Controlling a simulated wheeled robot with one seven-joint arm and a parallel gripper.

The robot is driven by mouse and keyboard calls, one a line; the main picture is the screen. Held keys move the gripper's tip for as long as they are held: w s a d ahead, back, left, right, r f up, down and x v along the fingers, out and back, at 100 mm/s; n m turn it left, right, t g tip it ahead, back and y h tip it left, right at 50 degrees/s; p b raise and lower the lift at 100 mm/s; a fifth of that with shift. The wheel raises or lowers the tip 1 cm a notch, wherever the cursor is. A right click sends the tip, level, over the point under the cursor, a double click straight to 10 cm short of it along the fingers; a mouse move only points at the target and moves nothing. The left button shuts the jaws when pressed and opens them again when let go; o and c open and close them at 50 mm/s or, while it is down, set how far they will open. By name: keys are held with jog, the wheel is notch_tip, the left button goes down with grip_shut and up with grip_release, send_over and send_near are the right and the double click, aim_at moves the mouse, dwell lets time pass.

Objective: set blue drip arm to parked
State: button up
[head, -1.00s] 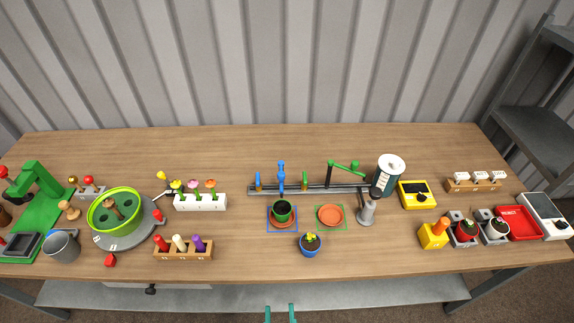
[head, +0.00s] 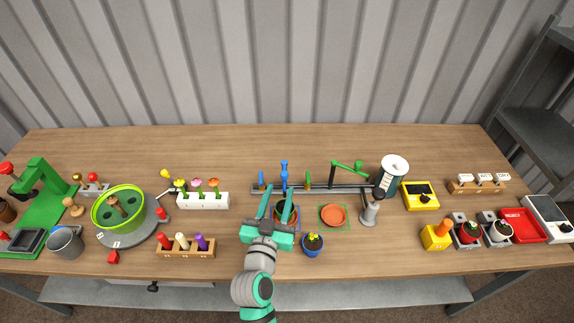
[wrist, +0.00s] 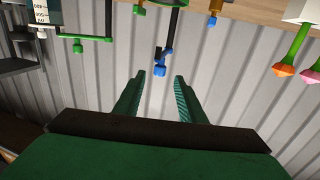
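The blue drip arm (head: 284,174) stands on the grey rail (head: 330,188) at the back middle of the table, between a short blue post (head: 262,179) and a short green post (head: 308,179). In the wrist view, the blue drip arm (wrist: 163,60) hangs upside down just beyond my fingertips. My gripper (head: 279,194) is open and empty, its fingers reaching toward the arm over the potted saucer. The gap between fingers and arm is hard to judge in the head view. In the wrist view my gripper (wrist: 160,82) shows a clear gap between its fingers.
A green drip arm (head: 347,165) stands further right on the rail, near a white-and-dark cylinder (head: 392,174). A dark green pot (head: 287,213) is partly hidden under my gripper. An empty orange saucer (head: 333,215), a blue pot (head: 313,245) and a flower block (head: 202,201) stand nearby.

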aim_at(285, 171)
jog(key=shift+w+r, duration=0.2)
jog(key=shift+r, duration=0.1)
jog(key=shift+w+d, duration=0.1)
jog(key=shift+w, duration=0.2)
jog(key=x, duration=1)
jog(key=shift+w+d, duration=0.1)
grip_shut()
